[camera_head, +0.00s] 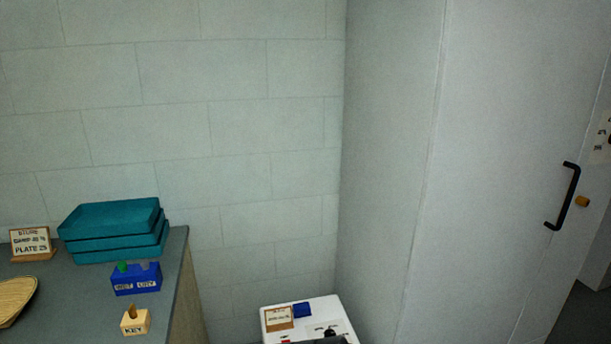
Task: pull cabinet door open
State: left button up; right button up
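A tall pale grey cabinet door (500,150) fills the right side of the head view. It looks shut. A black bar handle (571,197) stands upright, slightly tilted, near its right edge. A small orange-brown knob or lock (582,201) sits just right of the handle. Neither of my grippers can be made out in this view, and nothing touches the handle.
A dark grey bench (80,285) at the left carries stacked teal boxes (115,225), a blue block (136,279), a KEY block (135,321) and a sign (32,244). A white-topped stand (333,308) with small items stands low before the cabinet.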

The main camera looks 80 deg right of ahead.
aim_at(518, 81)
jog(key=z, duration=0.95)
jog(key=j+z, duration=0.1)
jog(key=z, duration=1.4)
jog(key=k+z, duration=0.1)
jog(key=z, duration=1.35)
